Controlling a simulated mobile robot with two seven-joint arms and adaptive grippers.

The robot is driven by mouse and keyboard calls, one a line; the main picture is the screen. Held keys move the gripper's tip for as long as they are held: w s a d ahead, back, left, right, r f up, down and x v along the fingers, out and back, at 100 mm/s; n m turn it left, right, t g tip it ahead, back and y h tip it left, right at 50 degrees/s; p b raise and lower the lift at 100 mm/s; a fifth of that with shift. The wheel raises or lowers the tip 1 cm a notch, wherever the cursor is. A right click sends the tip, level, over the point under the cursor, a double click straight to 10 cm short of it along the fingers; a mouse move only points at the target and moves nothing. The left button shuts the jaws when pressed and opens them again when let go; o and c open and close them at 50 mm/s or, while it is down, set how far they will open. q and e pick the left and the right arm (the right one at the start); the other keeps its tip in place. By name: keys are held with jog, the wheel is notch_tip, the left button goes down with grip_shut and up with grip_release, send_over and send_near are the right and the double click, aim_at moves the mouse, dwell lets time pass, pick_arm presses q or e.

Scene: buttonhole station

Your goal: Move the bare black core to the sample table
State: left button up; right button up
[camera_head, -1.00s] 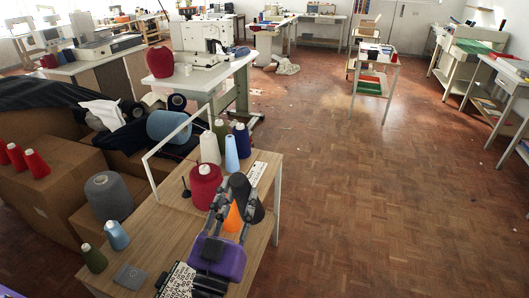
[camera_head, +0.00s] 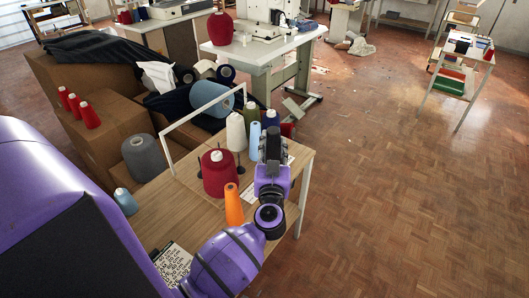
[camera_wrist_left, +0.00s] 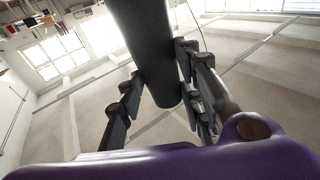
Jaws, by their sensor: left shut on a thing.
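The bare black core (camera_wrist_left: 148,40) is a dark, smooth cylinder in the left wrist view, between the fingers of my left gripper (camera_wrist_left: 160,80). The gripper is shut on it, and the core runs up past the fingertips. In the head view my left gripper (camera_head: 271,146) points away from me above the right side of the wooden table (camera_head: 181,211). There the core and the dark fingers merge, so I cannot tell them apart. My right gripper is not in view.
On the wooden table stand a red cone (camera_head: 219,174), an orange cone (camera_head: 233,206), a white cone (camera_head: 236,132) and other thread cones close to my gripper. A white-topped machine table (camera_head: 262,52) stands behind. A small shelved trolley (camera_head: 462,70) stands at the right. The parquet floor right of the table is clear.

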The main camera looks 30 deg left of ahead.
pick_arm(q)
jog(key=a+f+n+g+y+b, duration=0.1)
jog(key=a+f+b, duration=0.1)
jog(key=f, duration=0.4)
jog(key=w+a+f+n+g+y+b, duration=0.1)
jog(key=a+f+b, duration=0.1)
jog(key=f, duration=0.4)
jog(key=shift+w+a+f+g+b, duration=0.15)
jog(key=shift+w+f+g+b, duration=0.1)
jog(key=shift+f+g+b, duration=0.1)
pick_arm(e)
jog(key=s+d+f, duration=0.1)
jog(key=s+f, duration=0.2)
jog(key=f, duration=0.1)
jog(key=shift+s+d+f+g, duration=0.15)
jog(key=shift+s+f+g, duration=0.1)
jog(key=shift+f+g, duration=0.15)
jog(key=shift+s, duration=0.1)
pick_arm(q)
jog(key=shift+f, duration=0.25)
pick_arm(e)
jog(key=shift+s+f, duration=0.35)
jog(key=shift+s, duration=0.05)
pick_arm(q)
jog(key=o, duration=1.1)
